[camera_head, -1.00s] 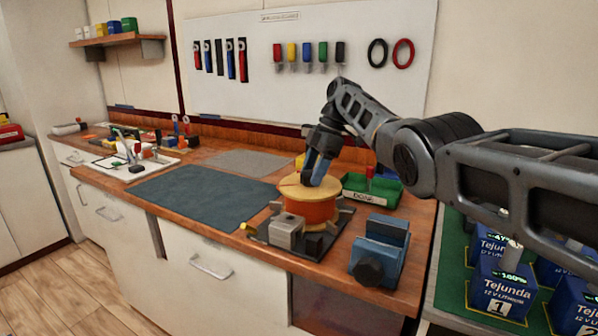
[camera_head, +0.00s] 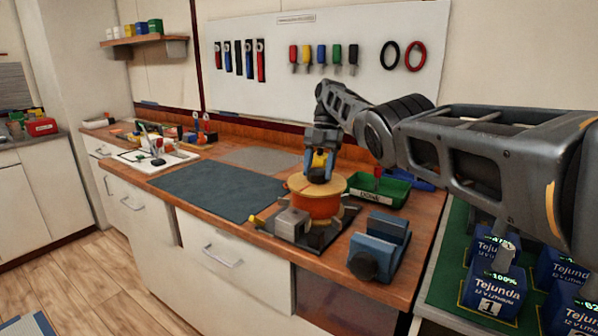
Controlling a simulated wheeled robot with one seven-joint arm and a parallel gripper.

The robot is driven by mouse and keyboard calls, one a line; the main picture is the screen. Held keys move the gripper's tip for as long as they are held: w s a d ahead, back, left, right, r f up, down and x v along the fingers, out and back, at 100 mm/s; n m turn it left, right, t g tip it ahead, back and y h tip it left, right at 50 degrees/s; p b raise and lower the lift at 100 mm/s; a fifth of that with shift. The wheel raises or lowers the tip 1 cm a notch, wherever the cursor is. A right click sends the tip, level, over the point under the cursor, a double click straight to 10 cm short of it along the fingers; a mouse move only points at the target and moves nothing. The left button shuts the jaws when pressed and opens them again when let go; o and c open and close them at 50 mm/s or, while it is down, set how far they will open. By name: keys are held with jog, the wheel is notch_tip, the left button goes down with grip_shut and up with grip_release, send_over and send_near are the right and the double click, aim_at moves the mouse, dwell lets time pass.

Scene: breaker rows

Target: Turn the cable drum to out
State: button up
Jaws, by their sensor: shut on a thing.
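The cable drum (camera_head: 317,207) is an orange drum with a tan top flange. It sits on a dark base plate (camera_head: 288,240) near the bench's front edge. My gripper (camera_head: 319,170) points down at the far part of the drum's top. The fingers partly hide the back of the flange. I cannot read any in or out mark on the drum.
A grey block (camera_head: 292,222) stands at the drum's front left. A blue vise-like block (camera_head: 379,248) is at front right. A green bin (camera_head: 380,190) is close behind right. A dark mat (camera_head: 217,190) leaves clear bench to the left. Batteries (camera_head: 494,285) stand far right.

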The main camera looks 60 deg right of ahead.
jog(key=shift+n+b, duration=0.4)
jog(key=shift+n, duration=0.1)
jog(key=shift+w, duration=0.1)
jog(key=o, duration=1.5)
notch_tip(320, 180, up, 4)
jog(key=p, duration=0.4)
jog(key=shift+r, duration=0.2)
jog(key=s+r+p, duration=0.1)
jog(key=p, duration=0.1)
jog(key=s+d+p, duration=0.1)
jog(key=p, duration=0.2)
jog(key=shift+s+r, duration=0.1)
jog(key=shift+r, duration=0.25)
jog(key=s+d+r+p, duration=0.2)
jog(key=s+d+r, duration=0.2)
jog(key=s, duration=0.4)
jog(key=shift+d+r, duration=0.4)
jog(key=shift+r, duration=0.05)
